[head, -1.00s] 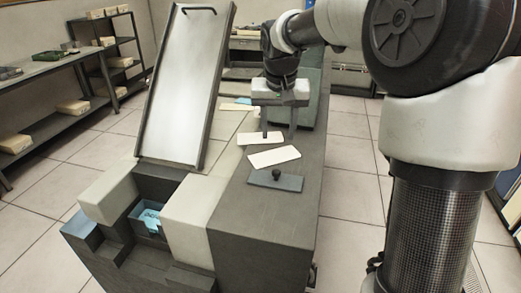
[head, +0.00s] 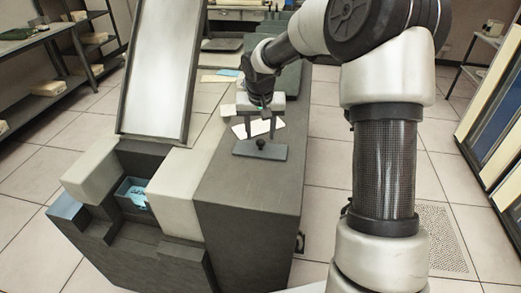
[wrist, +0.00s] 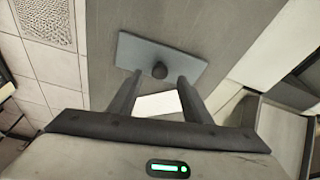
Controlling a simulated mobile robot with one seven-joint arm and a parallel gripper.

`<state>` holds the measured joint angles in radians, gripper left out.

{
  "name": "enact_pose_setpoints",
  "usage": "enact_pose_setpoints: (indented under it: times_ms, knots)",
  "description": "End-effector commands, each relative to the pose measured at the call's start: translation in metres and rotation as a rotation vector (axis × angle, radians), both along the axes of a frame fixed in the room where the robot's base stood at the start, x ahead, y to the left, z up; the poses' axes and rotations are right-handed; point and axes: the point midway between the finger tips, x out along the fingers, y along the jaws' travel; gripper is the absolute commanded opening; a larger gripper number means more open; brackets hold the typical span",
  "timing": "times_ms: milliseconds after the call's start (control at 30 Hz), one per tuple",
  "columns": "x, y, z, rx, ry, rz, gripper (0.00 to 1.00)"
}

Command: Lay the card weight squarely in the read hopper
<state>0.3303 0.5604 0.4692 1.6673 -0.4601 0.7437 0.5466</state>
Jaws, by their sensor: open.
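The card weight is a flat dark grey plate (head: 278,152) with a round black knob, lying on the dark cabinet top; in the wrist view its blue-grey plate (wrist: 140,50) and knob show clearly. My gripper (head: 258,136) is open and empty, pointing down at the weight. In the wrist view its fingertips (wrist: 160,76) lie on either side of the knob with gaps; whether they are level with it I cannot tell. The recess holding blue cards (head: 137,193), between two cream blocks, appears to be the read hopper. It is left of and nearer than the weight.
Cream cards (head: 240,130) lie on the cabinet top just behind the weight, partly behind my gripper. A cream block (head: 172,195) stands between the cabinet top and the recess. A tall sloped panel (head: 160,65) rises behind the recess.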

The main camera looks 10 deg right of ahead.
Motion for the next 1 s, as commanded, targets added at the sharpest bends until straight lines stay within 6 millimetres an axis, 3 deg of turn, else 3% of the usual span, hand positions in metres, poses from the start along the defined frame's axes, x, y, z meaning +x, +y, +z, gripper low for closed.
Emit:
enact_pose_setpoints:
  times_ms: [200, 467, 733, 1000]
  knots:
    - [0.006, -0.002, -0.028, 0.000, 0.003, 0.001, 0.45]
    - [0.007, -0.002, -0.031, 0.000, 0.001, 0.000, 0.45]
    - [0.007, -0.002, -0.031, 0.000, 0.001, 0.000, 0.01]
    - [0.008, -0.002, -0.029, 0.000, -0.001, 0.000, 0.00]
